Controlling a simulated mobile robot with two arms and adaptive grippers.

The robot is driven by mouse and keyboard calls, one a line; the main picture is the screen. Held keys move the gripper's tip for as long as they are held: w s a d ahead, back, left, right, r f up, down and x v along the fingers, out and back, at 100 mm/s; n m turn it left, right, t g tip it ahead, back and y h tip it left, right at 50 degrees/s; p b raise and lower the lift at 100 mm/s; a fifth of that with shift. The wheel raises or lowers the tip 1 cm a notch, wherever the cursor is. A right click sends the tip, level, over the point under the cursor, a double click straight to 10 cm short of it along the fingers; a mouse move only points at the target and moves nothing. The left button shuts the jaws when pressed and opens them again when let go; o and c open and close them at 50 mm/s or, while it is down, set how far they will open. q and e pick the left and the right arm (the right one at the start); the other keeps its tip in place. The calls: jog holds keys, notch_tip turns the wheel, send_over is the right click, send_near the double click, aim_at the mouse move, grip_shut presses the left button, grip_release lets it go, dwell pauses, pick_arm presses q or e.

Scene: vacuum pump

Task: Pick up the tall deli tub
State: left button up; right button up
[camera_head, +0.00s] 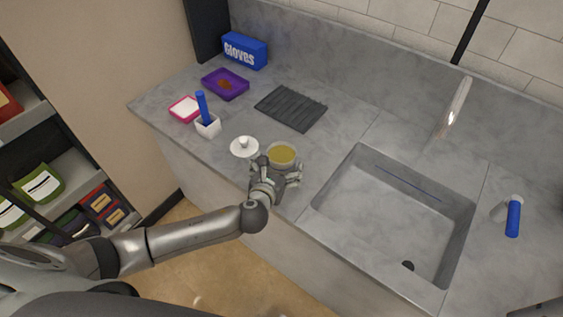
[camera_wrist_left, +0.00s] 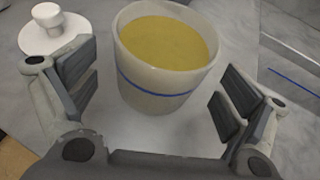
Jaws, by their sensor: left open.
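The tall deli tub (camera_head: 281,155) is a whitish round tub with a blue band, filled with something yellow. It stands upright on the grey counter, left of the sink. In the left wrist view the tub (camera_wrist_left: 158,85) stands between and just beyond my open fingers, with a gap visible on each side. My left gripper (camera_head: 275,172) is open and empty at the near side of the tub; its fingers also show in the left wrist view (camera_wrist_left: 160,95). My right gripper is not in view.
A white knobbed lid (camera_head: 244,147) lies close left of the tub. A white holder (camera_head: 208,126) with a blue-handled item, pink-rimmed tray (camera_head: 184,109), purple tray (camera_head: 225,84), gloves box (camera_head: 245,50) and dark ribbed mat (camera_head: 291,108) are behind. The sink (camera_head: 390,220) is right.

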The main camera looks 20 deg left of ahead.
aim_at(285, 156)
pick_arm(q)
jog(key=shift+x, duration=1.75)
jog(key=shift+f, duration=0.1)
jog(key=shift+s, duration=0.1)
jog(key=c, duration=1.1)
